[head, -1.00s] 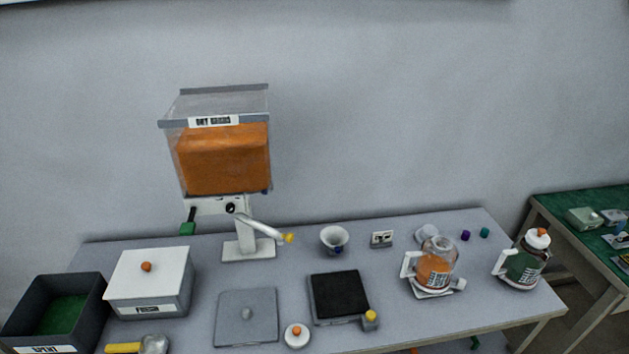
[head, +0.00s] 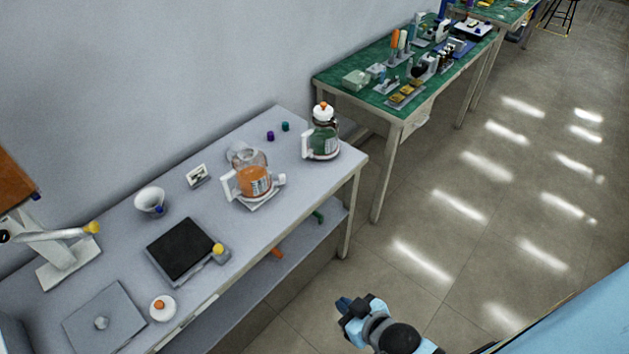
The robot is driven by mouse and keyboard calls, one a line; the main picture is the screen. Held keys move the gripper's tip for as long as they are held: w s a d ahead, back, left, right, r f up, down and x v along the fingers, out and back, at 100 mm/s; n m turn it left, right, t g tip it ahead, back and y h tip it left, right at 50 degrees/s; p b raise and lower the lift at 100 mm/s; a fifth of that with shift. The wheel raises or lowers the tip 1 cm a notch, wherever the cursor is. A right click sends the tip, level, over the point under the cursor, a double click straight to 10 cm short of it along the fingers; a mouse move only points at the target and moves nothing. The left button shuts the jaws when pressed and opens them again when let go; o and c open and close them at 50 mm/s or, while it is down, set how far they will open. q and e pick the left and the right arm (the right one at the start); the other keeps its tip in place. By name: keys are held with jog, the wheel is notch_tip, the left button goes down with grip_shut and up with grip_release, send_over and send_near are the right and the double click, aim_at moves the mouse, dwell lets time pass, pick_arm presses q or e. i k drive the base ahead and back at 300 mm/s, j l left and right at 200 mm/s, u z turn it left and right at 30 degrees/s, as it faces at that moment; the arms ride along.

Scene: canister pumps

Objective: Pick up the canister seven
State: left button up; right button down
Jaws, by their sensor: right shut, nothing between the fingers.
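Two clear canisters with white handles stand at the far right end of the grey table. One canister (head: 252,182) holds orange contents, has a printed label and no lid on top, and sits on a white base. The other canister (head: 325,140) has dark green contents and a white lid with an orange knob. I cannot read a seven on either. My right gripper (head: 344,304) is shut and empty, low over the floor in front of the table, well apart from both canisters. My left gripper is not in view.
On the grey table (head: 125,227) are a black-topped scale (head: 184,248), a white cup (head: 150,200), a grey lid (head: 104,318), a loose white lid (head: 163,308) and a dispenser stand (head: 62,262). A green-topped bench (head: 347,86) stands beyond. The floor (head: 480,215) is open at the right.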

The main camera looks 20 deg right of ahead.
aim_at(250, 166)
jog(key=z, duration=0.35)
jog(key=i+l+u, duration=0.15)
jog(key=k+l, duration=0.1)
jog(key=k, duration=0.65)
jog(key=i+l+u, duration=0.1)
jog(key=l, duration=0.3)
jog(key=i+l+u, duration=0.15)
jog(key=l, duration=0.25)
jog(key=i+l+u, duration=0.1)
jog(key=i+l, duration=0.15)
jog(key=l, duration=0.2)
jog(key=i+l+u, duration=0.15)
jog(key=l, duration=0.25)
